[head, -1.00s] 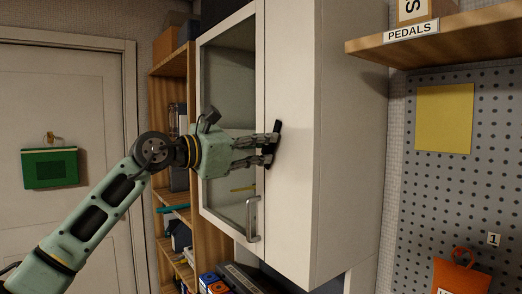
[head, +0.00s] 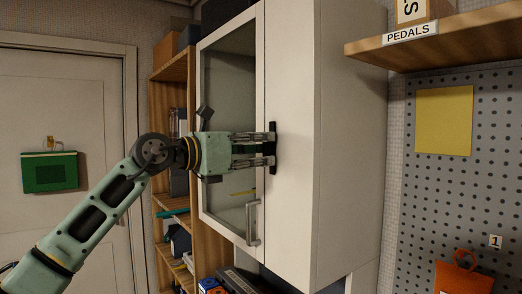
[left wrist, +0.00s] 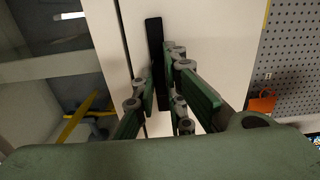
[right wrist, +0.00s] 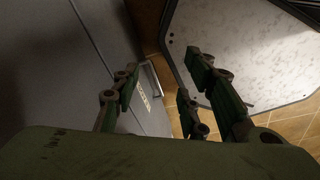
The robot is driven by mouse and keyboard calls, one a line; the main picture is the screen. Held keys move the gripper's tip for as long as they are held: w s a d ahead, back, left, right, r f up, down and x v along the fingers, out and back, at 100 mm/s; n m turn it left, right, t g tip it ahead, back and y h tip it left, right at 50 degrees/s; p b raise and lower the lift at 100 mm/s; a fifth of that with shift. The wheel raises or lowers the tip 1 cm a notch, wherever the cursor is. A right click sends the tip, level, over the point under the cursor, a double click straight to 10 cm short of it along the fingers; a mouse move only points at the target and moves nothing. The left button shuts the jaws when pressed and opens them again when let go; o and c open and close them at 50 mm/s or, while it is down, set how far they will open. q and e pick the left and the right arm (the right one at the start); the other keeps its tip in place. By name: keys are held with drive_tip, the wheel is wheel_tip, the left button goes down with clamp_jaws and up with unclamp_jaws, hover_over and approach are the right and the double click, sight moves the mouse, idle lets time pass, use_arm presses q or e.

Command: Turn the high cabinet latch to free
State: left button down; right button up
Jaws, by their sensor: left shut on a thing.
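The latch (head: 274,148) is a black bar on the white front of the high cabinet (head: 290,60), by the edge of its glass door (head: 228,95). It stands upright along the door seam. My left gripper (head: 271,149) reaches it from the left and is shut on it, one finger above the other. In the left wrist view the latch (left wrist: 154,38) rises beyond the fingertips (left wrist: 158,82), and its lower part is partly hidden by the fingers. My right gripper (right wrist: 155,88) is open and empty, seen only in the right wrist view.
A metal handle (head: 252,222) sits low on the glass door. A wooden shelf (head: 440,38) juts out at the upper right, above a pegboard (head: 485,160) with an orange pouch (head: 463,277). A wooden bookcase (head: 174,62) stands behind my left arm.

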use_arm(q)
drive_tip(key=shift+f, duration=0.1)
drive_tip(key=c, duration=1.8)
unclamp_jaws()
drive_tip(key=v, duration=1.2)
